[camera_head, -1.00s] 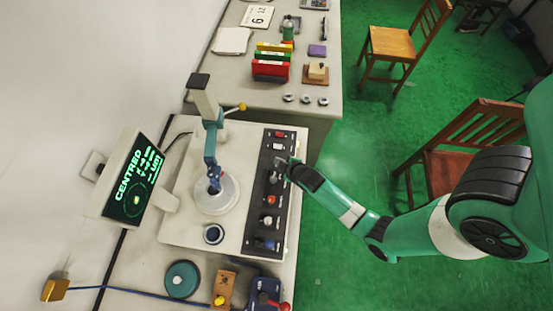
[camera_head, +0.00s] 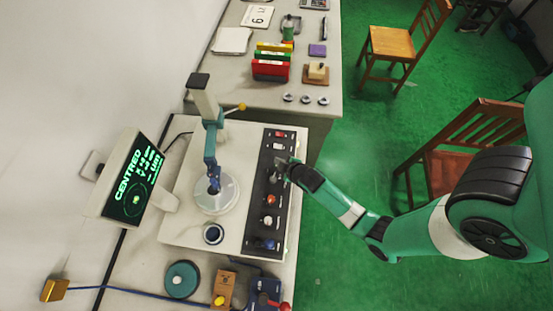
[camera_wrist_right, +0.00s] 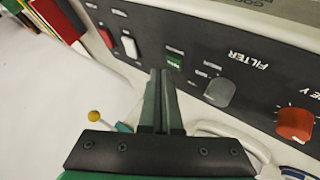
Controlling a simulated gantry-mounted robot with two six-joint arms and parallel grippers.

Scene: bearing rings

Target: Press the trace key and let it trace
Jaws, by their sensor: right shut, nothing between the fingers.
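The measuring machine (camera_head: 180,228) is a pale base with a black control panel (camera_head: 257,226) along its right side. Its round plate (camera_head: 228,198) sits under a teal probe arm (camera_head: 210,148). The screen (camera_head: 134,182) reads "CENTRED" in green, with more lines and a round trace figure. My right gripper (camera_head: 279,165) is over the panel's upper half. In the right wrist view its shut fingers (camera_wrist_right: 161,72) are empty, with tips right by a small green key (camera_wrist_right: 174,61); I cannot tell whether they touch it. My left gripper is not in view.
A grey filter knob (camera_wrist_right: 219,92), an orange-red knob (camera_wrist_right: 295,124) and red and white rocker switches (camera_wrist_right: 128,46) are near the fingers. Several small rings (camera_head: 305,99) lie on the far table. Wooden chairs (camera_head: 395,44) stand on the green floor.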

